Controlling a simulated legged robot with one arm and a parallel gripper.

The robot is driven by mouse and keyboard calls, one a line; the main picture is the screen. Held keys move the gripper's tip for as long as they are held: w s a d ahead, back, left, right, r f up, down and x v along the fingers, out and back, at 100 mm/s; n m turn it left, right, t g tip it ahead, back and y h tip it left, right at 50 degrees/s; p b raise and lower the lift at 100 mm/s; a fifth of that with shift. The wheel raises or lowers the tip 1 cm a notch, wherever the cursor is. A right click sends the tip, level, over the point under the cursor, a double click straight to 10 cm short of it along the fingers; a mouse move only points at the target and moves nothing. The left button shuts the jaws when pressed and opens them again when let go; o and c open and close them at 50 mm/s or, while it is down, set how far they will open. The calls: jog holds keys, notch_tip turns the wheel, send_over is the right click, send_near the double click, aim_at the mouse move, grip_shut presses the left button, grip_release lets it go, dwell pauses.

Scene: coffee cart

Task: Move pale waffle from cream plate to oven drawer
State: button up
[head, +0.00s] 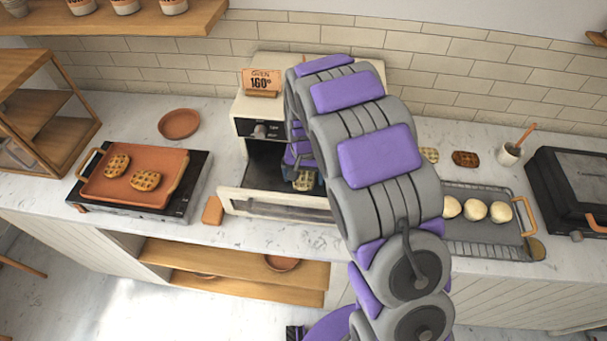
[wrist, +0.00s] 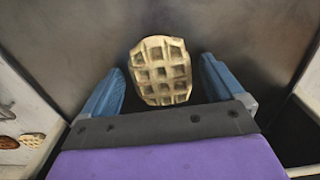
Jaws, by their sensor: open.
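The pale waffle (head: 304,181) is in the dark interior of the open oven drawer (head: 275,205). In the wrist view the pale waffle (wrist: 160,71) lies against a dark surface, with its grid side showing. My gripper (head: 301,168) reaches into the drawer from above. In the wrist view the blue fingers of my gripper (wrist: 165,88) stand apart on either side of the waffle, with a gap on both sides. My arm hides the right part of the oven and drawer. I cannot make out a cream plate.
An orange tray (head: 150,170) with two browned waffles sits on a black hob at left. Another pale waffle (head: 430,154) and a dark waffle (head: 466,158) lie right of my arm. A rack with buns (head: 474,211) and a black grill (head: 570,185) stand farther right.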

aim_at(304, 178)
jog(key=shift+r, duration=0.1)
notch_tip(304, 178, up, 12)
jog(key=p, duration=0.2)
jog(key=s+d+r, duration=0.4)
jog(key=s, duration=0.5)
jog(key=s+d+r, duration=0.4)
jog(key=s+r, duration=0.1)
jog(key=s, duration=0.4)
jog(key=s+d+n+g, duration=0.1)
jog(key=s+d+n, duration=0.1)
jog(key=s, duration=1.6)
jog(key=shift+s+d+g, duration=0.15)
jog(key=shift+g, duration=0.25)
jog(key=shift+r, duration=0.1)
